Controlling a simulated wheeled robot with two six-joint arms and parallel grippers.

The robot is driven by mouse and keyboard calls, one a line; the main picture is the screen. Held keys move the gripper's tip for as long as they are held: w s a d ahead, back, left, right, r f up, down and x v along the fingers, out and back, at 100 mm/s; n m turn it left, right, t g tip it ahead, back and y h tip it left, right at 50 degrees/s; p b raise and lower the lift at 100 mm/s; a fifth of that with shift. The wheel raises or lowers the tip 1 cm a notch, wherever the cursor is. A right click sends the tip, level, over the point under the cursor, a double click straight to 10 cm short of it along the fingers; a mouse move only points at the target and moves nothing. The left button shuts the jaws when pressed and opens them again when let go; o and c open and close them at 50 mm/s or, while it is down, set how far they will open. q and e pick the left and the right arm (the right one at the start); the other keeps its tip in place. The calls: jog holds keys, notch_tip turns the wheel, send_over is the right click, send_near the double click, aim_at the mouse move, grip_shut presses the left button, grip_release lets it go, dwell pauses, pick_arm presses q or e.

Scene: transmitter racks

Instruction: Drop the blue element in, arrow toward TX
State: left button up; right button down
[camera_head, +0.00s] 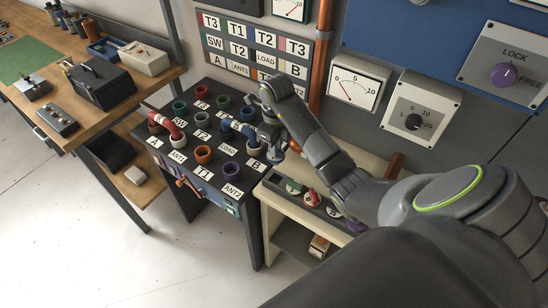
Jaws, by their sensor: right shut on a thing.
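My right gripper (270,137) reaches in from the right and points down over the right edge of the black socket table. It is shut on a small piece with a dark bluish round end (275,156), which I take to be the blue element. The fingers hide most of it, and I cannot see its arrow. It is held above the gap between the black table and the cream stand. No TX marking can be read. My left gripper is not in view.
The black table (253,225) carries coloured sockets, a red link (165,123) and a blue link (237,126) close left of my gripper. The cream stand (272,210) holds a dark tray with green (294,187) and red (310,197) elements. An orange pipe (321,60) rises behind.

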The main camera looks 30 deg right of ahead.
aim_at(276, 159)
jog(key=shift+s+f+b, duration=0.1)
jog(key=shift+f+b, duration=0.6)
jog(key=shift+b, duration=0.15)
jog(key=f+b, duration=0.2)
jog(key=s+f+b, duration=0.1)
jog(key=shift+a, duration=0.4)
jog(key=shift+w+f, duration=0.15)
jog(key=shift+f, duration=0.05)
jog(key=f, duration=0.1)
jog(key=f+p, duration=0.1)
jog(key=f, duration=0.1)
jog(key=shift+w+d+f, duration=0.1)
jog(key=shift+d+f, duration=0.05)
jog(key=shift+d, duration=0.05)
jog(key=shift+f+p, duration=0.3)
jog(key=shift+f, duration=0.1)
jog(key=shift+a+f, duration=0.1)
jog(key=shift+f, duration=0.2)
jog(key=shift+f+b, duration=0.4)
jog(key=shift+b, duration=0.1)
jog(key=c, duration=1.5)
grip_release()
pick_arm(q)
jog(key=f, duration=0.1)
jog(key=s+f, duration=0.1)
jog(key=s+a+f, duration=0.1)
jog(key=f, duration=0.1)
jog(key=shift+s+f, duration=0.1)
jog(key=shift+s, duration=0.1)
